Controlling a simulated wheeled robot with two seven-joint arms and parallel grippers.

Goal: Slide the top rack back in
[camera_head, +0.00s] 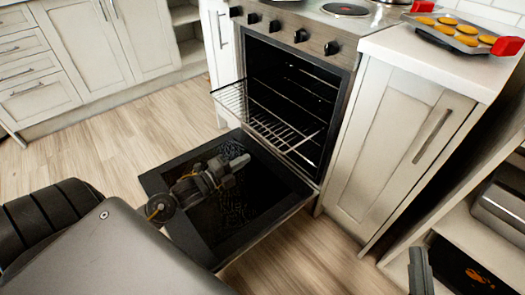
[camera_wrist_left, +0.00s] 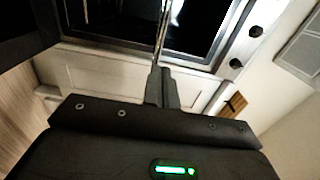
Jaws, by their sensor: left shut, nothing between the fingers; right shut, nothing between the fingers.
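The oven (camera_head: 300,85) stands open, with its dark door (camera_head: 270,215) folded down. A wire rack, the top one (camera_head: 230,98), sticks out of the opening over the door. My left gripper (camera_head: 240,162) is shut and empty, in front of the rack and above the door. In the left wrist view its closed fingers (camera_wrist_left: 162,85) point at a thin metal edge, likely the rack (camera_wrist_left: 163,35); I cannot tell whether they touch. My right gripper (camera_head: 420,270) is shut at the lower right, partly out of frame and far from the rack.
More rack wires (camera_head: 285,132) show lower in the oven mouth. An open shelf (camera_head: 470,230) is at the lower right. Wooden floor (camera_head: 120,130) is clear at left.

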